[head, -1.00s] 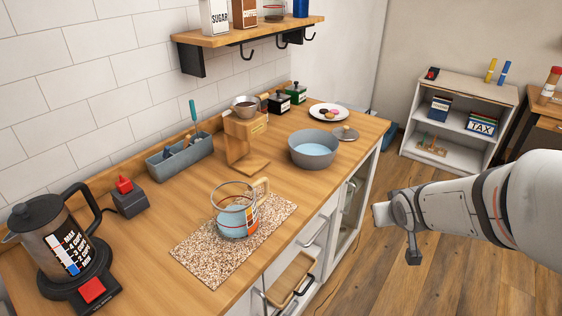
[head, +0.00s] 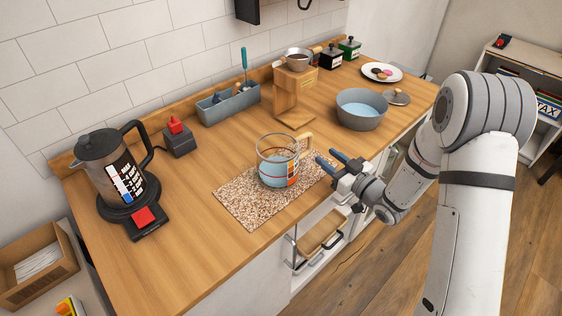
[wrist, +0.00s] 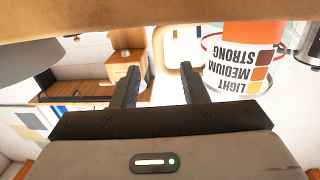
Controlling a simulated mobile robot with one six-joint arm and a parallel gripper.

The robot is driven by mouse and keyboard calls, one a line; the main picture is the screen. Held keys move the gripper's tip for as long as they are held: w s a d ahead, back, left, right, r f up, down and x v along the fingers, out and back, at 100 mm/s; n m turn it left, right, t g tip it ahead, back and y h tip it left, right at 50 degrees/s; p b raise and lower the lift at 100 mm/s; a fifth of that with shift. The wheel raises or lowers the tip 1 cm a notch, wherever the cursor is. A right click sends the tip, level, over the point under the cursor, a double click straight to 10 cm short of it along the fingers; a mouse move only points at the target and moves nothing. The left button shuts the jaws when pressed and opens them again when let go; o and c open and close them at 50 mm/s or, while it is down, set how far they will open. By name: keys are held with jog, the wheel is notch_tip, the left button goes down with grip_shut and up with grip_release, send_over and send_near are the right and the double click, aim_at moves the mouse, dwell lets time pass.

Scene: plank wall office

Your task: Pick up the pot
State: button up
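The clear glass pot (head: 278,162) stands upright on a speckled mat (head: 237,205) on the wooden counter. It has a pale wooden handle (head: 306,141) on its right and an orange and white label. My gripper (head: 328,157) is just right of the handle, with its fingers pointing at the pot. In the wrist view, which is upside down, my gripper (wrist: 160,68) is open with a gap between its fingers. The pot's label (wrist: 245,55) is to the right there, and the handle (wrist: 165,50) shows beyond the fingertips. I see no contact.
A dark kettle (head: 115,170) stands on its base at the left. A grey bowl of water (head: 361,108), a wooden dripper stand (head: 288,98) and a grey utensil tray (head: 228,105) are behind the pot. A wooden drawer front or board (head: 320,232) is below the counter edge.

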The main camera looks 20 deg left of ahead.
aim_at(311, 147)
jog(key=x, duration=0.2)
jog(key=p+x, duration=0.1)
jog(key=x, duration=0.3)
jog(key=shift+w+f+p, duration=0.1)
jog(key=shift+f+p, duration=0.25)
jog(key=shift+p, duration=0.05)
jog(key=shift+c, duration=0.3)
grip_shut()
